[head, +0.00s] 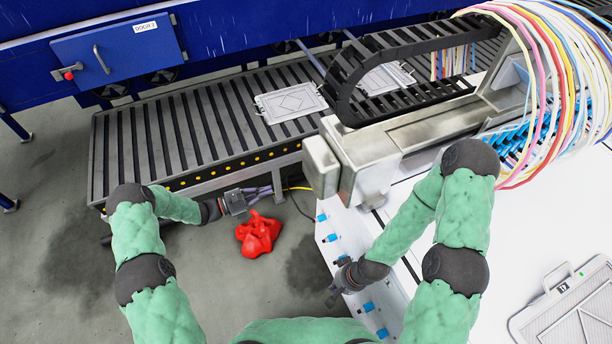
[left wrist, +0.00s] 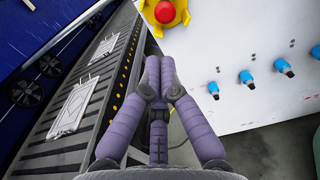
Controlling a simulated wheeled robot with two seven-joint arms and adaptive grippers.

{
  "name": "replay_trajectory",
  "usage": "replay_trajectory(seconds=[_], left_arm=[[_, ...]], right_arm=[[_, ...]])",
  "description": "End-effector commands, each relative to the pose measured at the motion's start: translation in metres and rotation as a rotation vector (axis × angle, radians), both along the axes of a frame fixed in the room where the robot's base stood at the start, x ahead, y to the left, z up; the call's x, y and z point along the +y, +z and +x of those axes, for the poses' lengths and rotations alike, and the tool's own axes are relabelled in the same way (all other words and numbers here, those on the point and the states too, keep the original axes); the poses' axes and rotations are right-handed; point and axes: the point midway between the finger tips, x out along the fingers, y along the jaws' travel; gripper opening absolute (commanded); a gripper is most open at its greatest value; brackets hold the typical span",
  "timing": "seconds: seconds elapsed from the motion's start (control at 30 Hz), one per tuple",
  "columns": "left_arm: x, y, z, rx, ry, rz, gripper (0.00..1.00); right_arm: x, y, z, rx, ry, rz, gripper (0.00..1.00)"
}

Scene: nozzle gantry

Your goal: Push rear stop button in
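In the left wrist view a red round stop button (left wrist: 165,12) sits on a yellow collar (left wrist: 148,10) on the white panel, cut by the top edge. I do not see this button in the head view. My left gripper (left wrist: 159,62) has its purple-grey fingers together, with nothing between them, pointing toward the button and apart from it in the picture. In the head view the left gripper (head: 272,190) is between the conveyor and the white machine's side. My right gripper (head: 333,296) hangs low beside the machine's side; its fingers are too small to judge.
The slatted conveyor (head: 180,125) carries flat metal plates (head: 291,103). The grey gantry block (head: 345,160) stands right of my left gripper. Blue fittings (left wrist: 247,78) stick out of the white panel (left wrist: 220,35). A crumpled red thing (head: 258,235) lies on the floor.

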Motion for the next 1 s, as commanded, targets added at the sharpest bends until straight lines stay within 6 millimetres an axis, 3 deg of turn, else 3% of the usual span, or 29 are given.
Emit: replay_trajectory(seconds=[0.37,1.0], left_arm=[[-0.008,-0.001,0.002,0.001,-0.004,0.003,0.00],[-0.108,-0.002,0.043,0.001,-0.006,0.004,0.00]], right_arm=[[0.000,-0.002,0.000,0.000,0.000,0.000,0.00],[0.000,-0.019,0.000,0.000,0.000,0.000,0.00]])
